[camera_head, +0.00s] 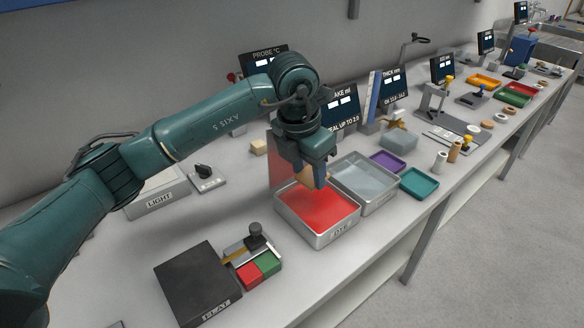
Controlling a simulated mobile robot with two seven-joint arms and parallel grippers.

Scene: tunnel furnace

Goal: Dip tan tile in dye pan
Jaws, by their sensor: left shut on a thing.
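The dye pan (331,237) is a metal tray of red liquid with a label on its front wall, standing near the middle of the bench. My left gripper (311,179) reaches in from the left and points down over the back part of the pan. It is shut on the tan tile (306,176), which shows only in part between the fingers. The tile is mostly hidden by the gripper, and I cannot tell whether its lower edge touches the red liquid. My right gripper is out of view.
A metal pan of clear liquid (393,206) stands right beside the dye pan, with purple (387,161) and teal (419,184) trays beyond. A black flat plate (196,283) and red and green blocks lie at the front left. Display screens (341,106) line the back.

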